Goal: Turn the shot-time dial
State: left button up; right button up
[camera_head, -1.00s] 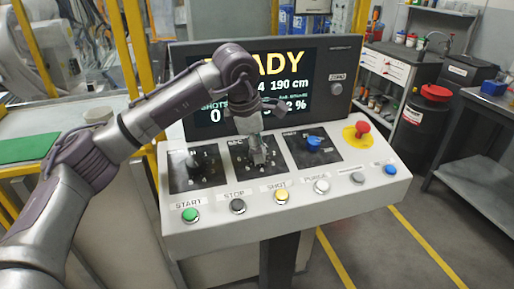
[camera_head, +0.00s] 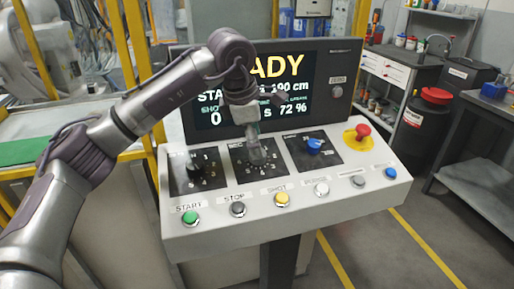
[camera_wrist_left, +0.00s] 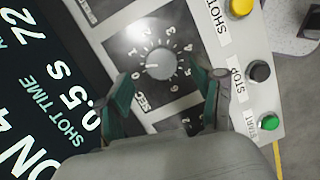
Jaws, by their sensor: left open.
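The shot-time dial (camera_wrist_left: 160,64) is a grey round knob on a black plate marked SEC, with numbers around it, in the left wrist view. The middle black plate (camera_head: 236,175) carries it in the head view, where the gripper mostly hides the knob. My left gripper (camera_wrist_left: 163,78) is open, its two dark fingers apart, one toward each side of the dial. In the head view my left gripper (camera_head: 256,154) points down over this plate. I cannot tell whether the fingers touch the dial. The screen (camera_wrist_left: 55,85) reads SHOT TIME 0.5 S. My right gripper is not in view.
A black dial (camera_head: 194,170) sits left of the middle plate, a blue knob (camera_head: 314,145) right of it. A red emergency button (camera_head: 363,131) is at the panel's right. Green start (camera_head: 190,217), grey stop (camera_head: 238,209) and yellow shot (camera_head: 282,199) buttons line the front.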

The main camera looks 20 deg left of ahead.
pick_arm(q)
jog(key=v, duration=0.8)
jog(key=shift+r, duration=0.3)
jog(key=shift+s+f, duration=0.1)
